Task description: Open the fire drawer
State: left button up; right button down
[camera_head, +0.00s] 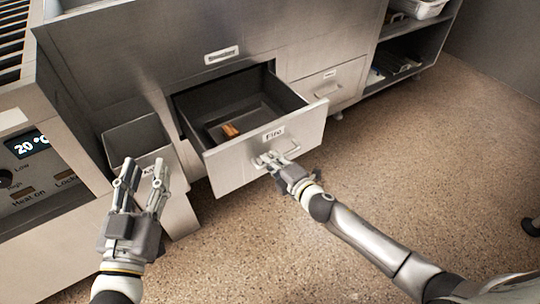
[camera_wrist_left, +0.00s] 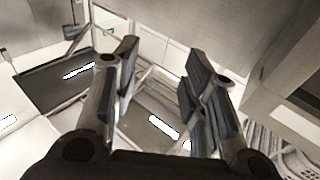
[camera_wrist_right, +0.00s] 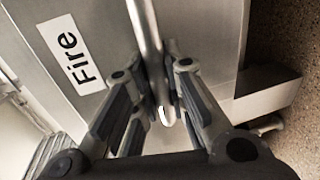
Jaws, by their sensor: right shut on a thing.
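The fire drawer (camera_head: 235,165) is pulled out of the cabinet in the head view, with its inside in sight. An orange-brown object (camera_head: 231,130) lies on its floor. Its front bears a "Fire" label (camera_head: 274,134), which also shows in the right wrist view (camera_wrist_right: 68,53). My right gripper (camera_head: 270,160) is shut on the drawer handle (camera_head: 292,150); the handle bar runs between the fingers in the right wrist view (camera_wrist_right: 147,40). My left gripper (camera_head: 141,175) is open and empty, left of the drawer, in front of a small bin (camera_head: 135,133).
A closed drawer (camera_head: 325,82) sits right of the fire drawer. Open shelves (camera_head: 408,45) stand further right. A heater panel (camera_head: 30,150) reading 20 °C is at the left. The speckled floor (camera_head: 400,150) in front is clear.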

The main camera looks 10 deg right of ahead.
pick_arm(q)
jog(key=shift+s+f, duration=0.2)
jog(key=shift+f, duration=0.25)
pick_arm(e)
jog(key=shift+s+d+f, duration=0.1)
jog(key=shift+s+d, duration=0.1)
jog(key=shift+s, duration=0.35)
jog(key=c, duration=1.5)
grip_release()
jog(key=shift+o, duration=0.2)
jog(key=v, duration=1.2)
